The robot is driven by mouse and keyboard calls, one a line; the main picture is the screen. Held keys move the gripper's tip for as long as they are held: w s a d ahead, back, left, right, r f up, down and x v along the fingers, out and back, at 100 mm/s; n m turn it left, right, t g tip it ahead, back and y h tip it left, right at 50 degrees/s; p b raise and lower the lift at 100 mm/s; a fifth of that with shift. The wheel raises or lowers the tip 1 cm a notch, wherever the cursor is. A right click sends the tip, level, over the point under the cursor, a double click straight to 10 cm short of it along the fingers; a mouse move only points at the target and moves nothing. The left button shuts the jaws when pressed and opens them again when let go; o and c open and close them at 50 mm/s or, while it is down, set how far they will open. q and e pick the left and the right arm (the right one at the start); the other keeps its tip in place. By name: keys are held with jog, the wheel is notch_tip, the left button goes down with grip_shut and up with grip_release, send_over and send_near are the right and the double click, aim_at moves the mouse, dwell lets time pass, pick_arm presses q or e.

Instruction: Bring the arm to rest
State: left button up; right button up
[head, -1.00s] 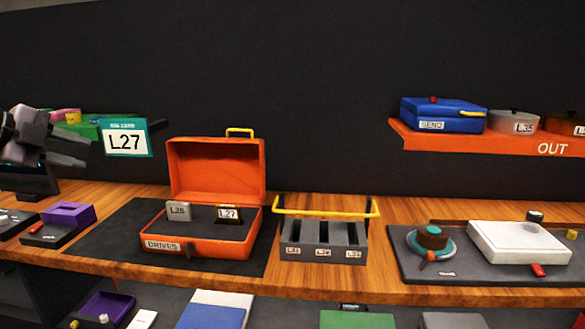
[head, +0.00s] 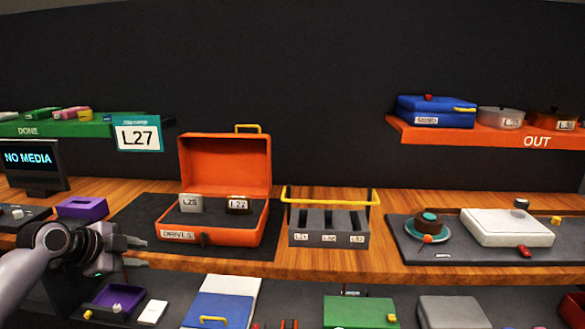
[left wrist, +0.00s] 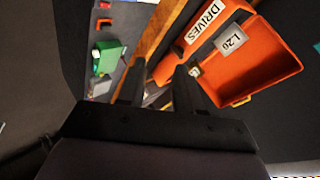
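My left gripper (head: 138,252) is at the lower left of the head view, in front of the wooden bench edge. It is left of and a little below the open orange DRIVES case (head: 215,245). In the left wrist view its two fingers (left wrist: 158,88) stand apart with nothing between them, and the case (left wrist: 280,62) lies beyond them at upper right. The case holds a grey L26 drive (head: 190,204) and a dark L27 drive (head: 238,205). My right gripper is not in view.
A NO MEDIA screen (head: 33,165) and a purple tray (head: 81,208) stand at left. A grey slotted rack (head: 328,238) with a yellow handle stands right of the case. A lower shelf (head: 270,295) holds boxes.

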pick_arm(q)
jog(key=s+d+f+n, duration=0.3)
jog(key=s+d+f, duration=0.25)
jog(key=f, duration=0.45)
jog(key=s+d+f+n, duration=0.35)
jog(key=s+f, duration=0.35)
jog(key=f, duration=0.3)
jog(key=s+d+f+n, duration=0.1)
jog(key=s+f+n, duration=0.1)
jog(key=s, duration=0.5)
jog(key=s+d+f+n+t+y, duration=0.1)
jog(key=s+d+f+n, duration=0.1)
jog(key=s, duration=0.4)
jog(key=s+d+f+n+y, duration=0.1)
jog(key=s+f+n, duration=0.1)
jog(key=s, duration=0.5)
jog(key=shift+s+d+f+n, duration=0.3)
jog(key=shift+f+n, duration=0.05)
jog(key=shift+n, duration=0.5)
dwell(1.7)
